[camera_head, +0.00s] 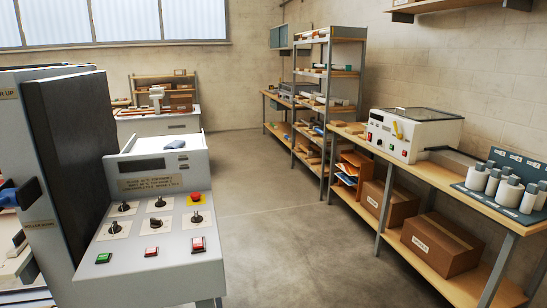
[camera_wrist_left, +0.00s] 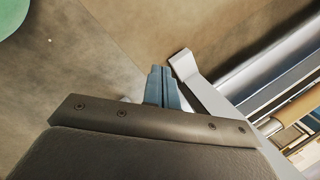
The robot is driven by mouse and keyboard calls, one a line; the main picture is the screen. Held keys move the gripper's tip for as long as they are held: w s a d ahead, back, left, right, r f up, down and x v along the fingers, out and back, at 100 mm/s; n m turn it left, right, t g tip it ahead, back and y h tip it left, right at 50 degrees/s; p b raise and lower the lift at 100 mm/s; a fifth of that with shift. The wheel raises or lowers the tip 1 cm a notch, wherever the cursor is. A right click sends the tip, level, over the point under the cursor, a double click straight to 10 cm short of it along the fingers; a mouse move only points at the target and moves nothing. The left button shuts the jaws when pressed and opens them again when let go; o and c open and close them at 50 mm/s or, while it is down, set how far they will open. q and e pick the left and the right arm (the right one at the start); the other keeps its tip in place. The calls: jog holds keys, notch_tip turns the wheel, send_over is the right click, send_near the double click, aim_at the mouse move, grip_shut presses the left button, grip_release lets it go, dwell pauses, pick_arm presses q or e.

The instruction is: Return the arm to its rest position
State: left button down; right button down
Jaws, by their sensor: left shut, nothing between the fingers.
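In the left wrist view, my left gripper (camera_wrist_left: 162,88) shows its blue-grey fingers pressed together with nothing between them. Bare floor lies beyond the fingertips. A pale grey bracket (camera_wrist_left: 186,66) lies just right of the fingers; I cannot tell the gap. The laminator (camera_head: 68,165) stands at the left of the head view, with a dark upright panel and a sloped control console (camera_head: 152,228). The console carries several black knobs, a red mushroom button (camera_head: 196,198), a green button (camera_head: 103,258) and red buttons. My right gripper is in neither view.
A wooden workbench (camera_head: 440,180) along the right wall holds a white machine (camera_head: 413,134) and several white bottles. Cardboard boxes (camera_head: 440,244) sit on its lower shelf. A tall shelf unit (camera_head: 327,90) stands behind. The concrete floor (camera_head: 280,240) between console and bench is clear.

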pick_arm(q)
jog(key=d+f+n+h, duration=0.1)
jog(key=d+h, duration=0.1)
jog(key=d, duration=1.2)
jog(key=s+d+f+n+h, duration=0.1)
jog(key=d+n+h, duration=0.1)
jog(key=d, duration=1.2)
jog(key=shift+d+f+h, duration=0.15)
jog(key=shift+f+h, duration=0.15)
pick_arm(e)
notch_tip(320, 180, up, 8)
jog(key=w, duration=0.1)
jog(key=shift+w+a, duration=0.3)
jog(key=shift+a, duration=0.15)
pick_arm(q)
jog(key=shift+s, duration=0.15)
